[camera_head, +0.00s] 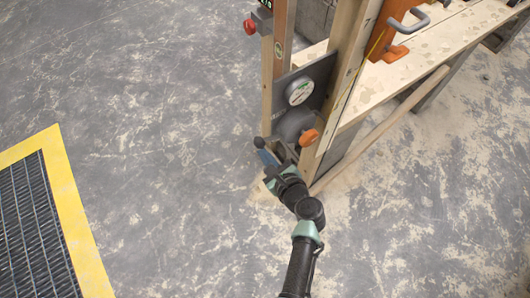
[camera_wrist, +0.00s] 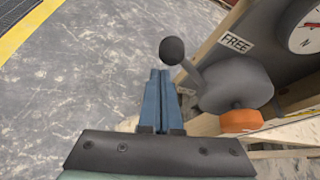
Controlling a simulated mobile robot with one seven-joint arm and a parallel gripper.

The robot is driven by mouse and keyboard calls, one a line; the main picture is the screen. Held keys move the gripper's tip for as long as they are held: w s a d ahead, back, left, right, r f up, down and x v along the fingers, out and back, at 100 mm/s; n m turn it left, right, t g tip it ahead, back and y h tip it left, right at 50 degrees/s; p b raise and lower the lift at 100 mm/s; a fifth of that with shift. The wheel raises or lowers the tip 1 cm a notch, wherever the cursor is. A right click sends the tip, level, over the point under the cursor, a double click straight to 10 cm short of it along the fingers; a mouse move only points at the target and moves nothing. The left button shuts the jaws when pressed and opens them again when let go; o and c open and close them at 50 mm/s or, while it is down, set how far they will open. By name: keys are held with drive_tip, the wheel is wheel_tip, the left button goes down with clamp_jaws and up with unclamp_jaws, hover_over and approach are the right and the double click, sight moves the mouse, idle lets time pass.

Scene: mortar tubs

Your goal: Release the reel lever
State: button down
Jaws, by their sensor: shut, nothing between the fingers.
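The reel lever (camera_wrist: 187,68) is a grey arm with a dark ball knob (camera_wrist: 172,51), standing out from a round grey hub (camera_wrist: 235,85). It points up and left in the wrist view, near a "FREE" label (camera_wrist: 236,43). My gripper (camera_wrist: 160,73) has its blue fingers shut and empty. Its tips appear just below and left of the knob; I cannot tell whether they touch it. In the head view my gripper (camera_head: 265,155) is at the lower front of the wooden frame, and the grey hub (camera_head: 294,123) is partly seen below a white dial (camera_head: 300,91).
An orange knob (camera_wrist: 241,121) sits by the hub, right of my fingers. Wooden posts (camera_head: 340,75) and a long bench (camera_head: 430,50) stand to the right. A red knob (camera_head: 250,27) is higher up. A yellow-edged grate (camera_head: 35,225) lies left; the floor between is clear.

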drive_tip(key=shift+r+p, duration=0.7)
drive_tip(key=shift+r, duration=0.1)
wheel_tip(320, 180, down, 4)
drive_tip(key=b, duration=0.4)
drive_tip(key=d+p+v, duration=0.1)
drive_tip(key=p+v, duration=0.1)
drive_tip(key=v, duration=0.8)
drive_tip(key=shift+d, duration=0.15)
drive_tip(key=shift+w, duration=0.15)
